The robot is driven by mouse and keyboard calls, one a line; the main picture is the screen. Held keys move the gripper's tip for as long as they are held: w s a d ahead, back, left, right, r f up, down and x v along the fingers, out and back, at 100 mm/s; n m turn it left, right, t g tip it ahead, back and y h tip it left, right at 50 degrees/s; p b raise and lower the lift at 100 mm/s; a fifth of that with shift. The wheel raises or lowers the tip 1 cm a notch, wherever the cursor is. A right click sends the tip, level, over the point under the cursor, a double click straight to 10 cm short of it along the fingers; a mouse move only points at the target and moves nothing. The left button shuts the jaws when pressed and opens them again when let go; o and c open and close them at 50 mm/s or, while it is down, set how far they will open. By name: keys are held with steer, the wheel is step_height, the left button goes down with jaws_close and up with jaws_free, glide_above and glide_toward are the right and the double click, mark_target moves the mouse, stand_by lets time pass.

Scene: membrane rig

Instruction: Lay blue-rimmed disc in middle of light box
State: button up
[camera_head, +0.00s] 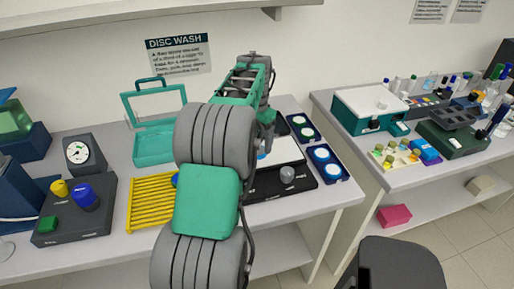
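The light box (289,149) has a pale top panel and a dark front with a grey knob. It stands on the bench just right of my arm, which hides its left part. My gripper (264,143) points down over the left part of the light box, largely hidden by my own arm links. I cannot see whether its fingers are open or hold anything. A small bluish-white patch (262,155) shows beside my arm at the panel; I cannot tell if it is the blue-rimmed disc. Pale discs lie in a blue tray (316,166) right of the light box.
A dark tray (290,121) with pale discs stands behind. A yellow rack (150,200), a teal frame stand (153,147), a dial gauge (80,154) and a dark block with knobs (73,224) stand left. A gap separates the right bench (394,181), crowded with bottles and equipment.

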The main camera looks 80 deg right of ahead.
step_height(320, 180, up, 9)
steer(key=w+a+n+t+h, duration=0.1)
steer(key=w+a+n, duration=1)
steer(key=w+a, duration=1.35)
steer(key=a+f+n+t, duration=0.1)
steer(key=a+f+n, duration=0.2)
steer(key=a, duration=0.6)
steer(key=s+a+f+n, duration=0.1)
steer(key=a+n, duration=0.4)
steer(key=a, duration=0.5)
steer(key=s+a+f+n+t+y, duration=0.1)
steer(key=a+f+n, duration=0.3)
steer(key=a, duration=0.6)
steer(key=shift+f+t, duration=0.3)
steer(key=shift+c, duration=0.2)
